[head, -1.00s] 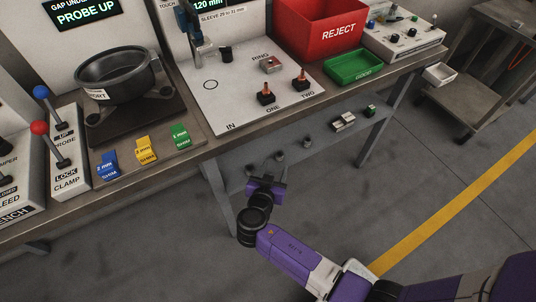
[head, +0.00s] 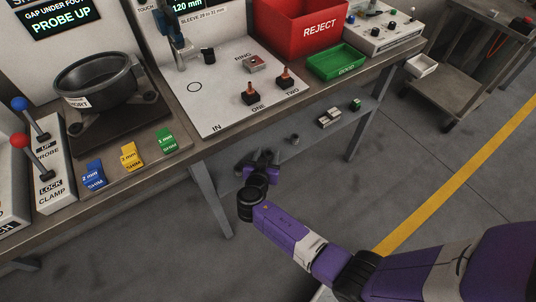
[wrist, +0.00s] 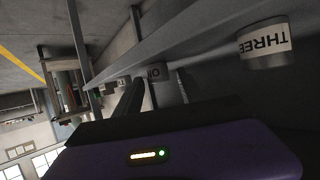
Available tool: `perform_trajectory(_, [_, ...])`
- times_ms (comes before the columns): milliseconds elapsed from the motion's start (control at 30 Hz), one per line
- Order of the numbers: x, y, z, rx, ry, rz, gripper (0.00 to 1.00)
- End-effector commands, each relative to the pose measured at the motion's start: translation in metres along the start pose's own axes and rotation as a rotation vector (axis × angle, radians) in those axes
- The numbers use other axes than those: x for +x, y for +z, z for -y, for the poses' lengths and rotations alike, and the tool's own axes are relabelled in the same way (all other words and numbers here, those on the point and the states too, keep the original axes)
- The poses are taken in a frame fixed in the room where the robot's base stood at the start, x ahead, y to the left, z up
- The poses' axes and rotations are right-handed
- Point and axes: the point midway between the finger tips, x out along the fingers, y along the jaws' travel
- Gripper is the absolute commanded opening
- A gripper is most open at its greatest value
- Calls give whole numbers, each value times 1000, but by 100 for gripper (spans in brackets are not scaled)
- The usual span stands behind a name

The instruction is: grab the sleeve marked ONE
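Small grey sleeves stand on the lower shelf under the bench. In the wrist view, which is upside down, one sleeve reads THREE (wrist: 265,45). Another sleeve (wrist: 168,88), nearer the middle, shows only part of its label, apparently "NO" upside down, which fits ONE; a dark finger hides its left side. In the head view one grey sleeve (head: 295,138) shows to the right of my gripper; the others are largely hidden by it. My gripper (head: 262,158) is at the front of the lower shelf, close to the sleeves. Its finger gap is not clear.
The bench top above carries a white panel (head: 225,112) with two pegs marked ONE and TWO, a red REJECT bin (head: 305,30) and a green tray (head: 336,62). The lower shelf (head: 310,148) also holds small blocks (head: 329,117). A bench leg (head: 209,198) stands left of my gripper. The floor in front is clear.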

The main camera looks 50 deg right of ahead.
Motion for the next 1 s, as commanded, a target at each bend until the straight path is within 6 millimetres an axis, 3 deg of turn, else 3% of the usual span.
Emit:
perform_trajectory(33, [0,0,0,0,0,0,34])
perform_trajectory(200, [0,0,0,0,0,0,1])
perform_trajectory(667, [-3,-7,0,1,0,-1,0])
perform_trajectory(1000, [-25,-60,0,3,-1,-2,0])
